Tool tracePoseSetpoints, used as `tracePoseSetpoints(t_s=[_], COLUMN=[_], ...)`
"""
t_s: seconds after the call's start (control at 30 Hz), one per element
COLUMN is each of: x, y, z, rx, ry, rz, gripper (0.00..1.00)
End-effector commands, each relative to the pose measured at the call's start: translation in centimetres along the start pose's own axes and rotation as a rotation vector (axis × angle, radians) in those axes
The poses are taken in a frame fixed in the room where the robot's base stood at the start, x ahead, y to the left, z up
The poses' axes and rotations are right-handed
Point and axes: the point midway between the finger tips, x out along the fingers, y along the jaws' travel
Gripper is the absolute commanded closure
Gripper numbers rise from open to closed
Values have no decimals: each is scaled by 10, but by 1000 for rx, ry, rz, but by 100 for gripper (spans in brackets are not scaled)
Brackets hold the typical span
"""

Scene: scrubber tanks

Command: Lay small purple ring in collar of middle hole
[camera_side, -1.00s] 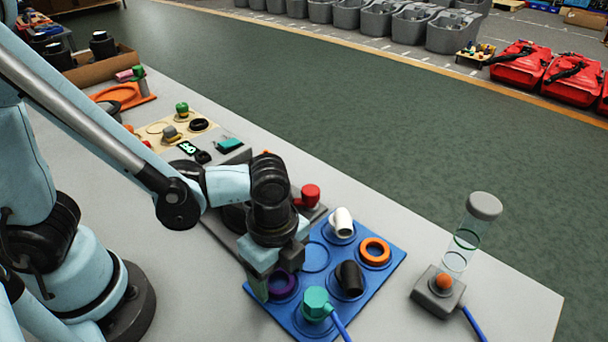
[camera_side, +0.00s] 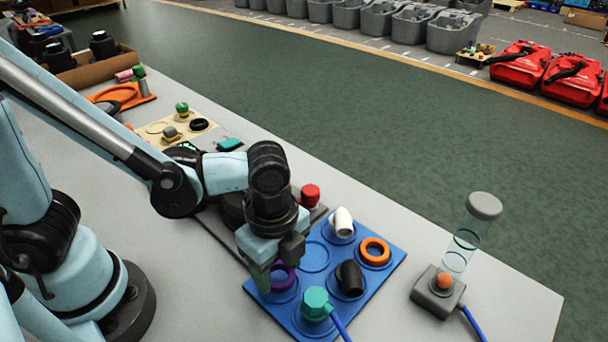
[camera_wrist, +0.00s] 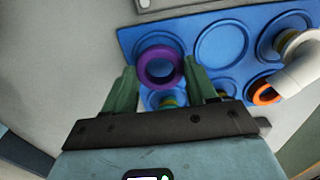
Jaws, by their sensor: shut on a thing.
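The small purple ring (camera_side: 285,276) is between the green fingers of my gripper (camera_side: 277,274), at the left side of the blue tray (camera_side: 352,228). In the wrist view the ring (camera_wrist: 160,50) sits between the two fingertips (camera_wrist: 160,72), which are shut on it. The ring appears slightly above its round recess, partly covered by a finger in the side view. A dark grey base (camera_side: 222,232) lies behind my gripper, largely covered by it. The middle hole and its collar cannot be made out in either view.
The tray also holds a white elbow (camera_side: 342,222), an orange ring (camera_side: 375,252), a black fitting (camera_side: 349,276) and a teal cap (camera_side: 314,302) with a blue hose. A red knob (camera_side: 311,194) stands behind. A clear cylinder (camera_side: 465,240) stands at right.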

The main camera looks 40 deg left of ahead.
Motion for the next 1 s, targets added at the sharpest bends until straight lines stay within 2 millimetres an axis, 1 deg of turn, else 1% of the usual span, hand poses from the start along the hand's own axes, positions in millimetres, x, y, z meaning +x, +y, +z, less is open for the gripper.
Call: tracePoseSetpoints(t_s=[0.53,1.0], x=[-29,-34], y=[0,-2], z=[0,2], rx=[0,-2], ry=[0,0], rz=[0,0], gripper=[80,80])
